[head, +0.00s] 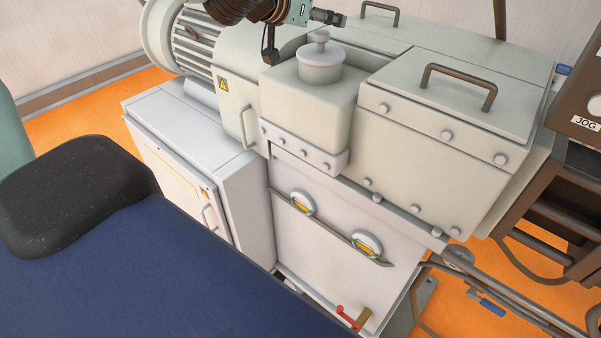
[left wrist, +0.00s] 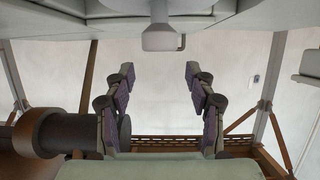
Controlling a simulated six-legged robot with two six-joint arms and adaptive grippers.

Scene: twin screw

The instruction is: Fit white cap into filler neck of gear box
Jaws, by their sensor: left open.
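A round white cap (head: 320,66) with a knob on top sits upright on the raised block of the pale gear box (head: 312,98). The filler neck is hidden beneath the cap; I cannot tell how deep the cap sits. My left gripper (head: 333,18) is above the cap in the head view, coming in from the top left, apart from the knob. In the left wrist view my left gripper (left wrist: 158,75) is open and empty. A pale knob-like part (left wrist: 160,38) shows at the top, beyond the fingertips. My right gripper is not in view.
A lid with a dark handle (head: 460,82) stands right of the cap, with bolts around it. A ribbed motor (head: 195,48) is at the left. A brown control panel (head: 580,110) is at the right edge. A grey cabinet (head: 190,125) stands lower left.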

